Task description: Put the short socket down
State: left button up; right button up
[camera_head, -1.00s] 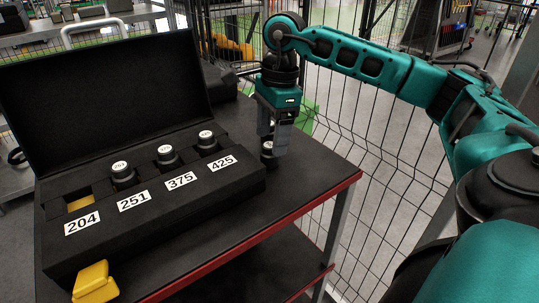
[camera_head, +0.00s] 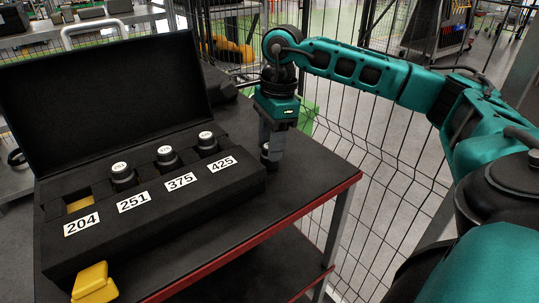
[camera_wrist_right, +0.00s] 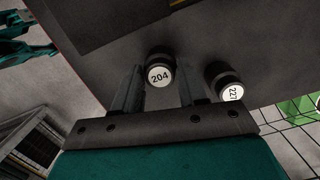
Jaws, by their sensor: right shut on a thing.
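My right gripper (camera_head: 271,155) is at the right part of the cart top, to the right of the black case (camera_head: 160,225), fingers pointing down. In the right wrist view it (camera_wrist_right: 158,92) is shut on the short black socket with the white "204" top (camera_wrist_right: 159,75). A second black socket, its label seeming to read "227" (camera_wrist_right: 232,92), stands outside the fingers, to the right. In the head view a dark socket (camera_head: 266,153) shows by the fingertips; I cannot tell which of the two. The held socket's contact with the surface is unclear. My left gripper is not seen.
The open case holds several sockets near labels 251, 375 and 425; the slot at label 204 (camera_head: 79,204) is empty with a yellow bottom. A yellow latch (camera_head: 95,283) juts from the front. The cart's red edge (camera_head: 290,222) and wire fence (camera_head: 385,170) lie right. The cart top in front of the gripper is clear.

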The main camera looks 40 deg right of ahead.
grip_shut()
jog(key=shift+r, duration=0.15)
